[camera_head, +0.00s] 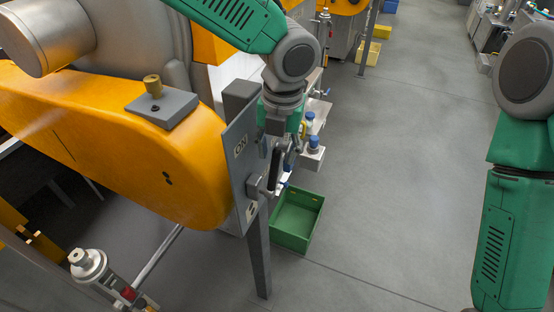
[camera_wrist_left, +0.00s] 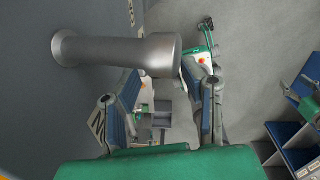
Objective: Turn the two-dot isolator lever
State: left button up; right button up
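A grey isolator panel (camera_head: 240,165) with an "ON" label stands upright beside the orange machine. A lever with a dark handle (camera_head: 275,172) sticks out from it; I cannot make out clearly which dot marks belong to it. My left gripper (camera_head: 280,150) is at the panel's right side, close to the lever. In the left wrist view, a grey metal lever bar (camera_wrist_left: 110,51) reaches from the panel across the front of my left gripper (camera_wrist_left: 165,80). Its fingers are apart, with the bar's rounded end near the gap between the tips; contact is unclear. My right gripper is out of view.
A green crate (camera_head: 297,222) sits on the floor right of the panel's post (camera_head: 259,260). The orange machine (camera_head: 110,140) fills the left side. Small blue-capped items (camera_head: 312,145) stand behind my gripper. Open grey floor (camera_head: 400,190) lies to the right.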

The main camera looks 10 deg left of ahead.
pick_arm(q)
notch_tip(320, 180, up, 8)
jog(key=shift+d, duration=0.35)
jog(key=shift+s, duration=0.1)
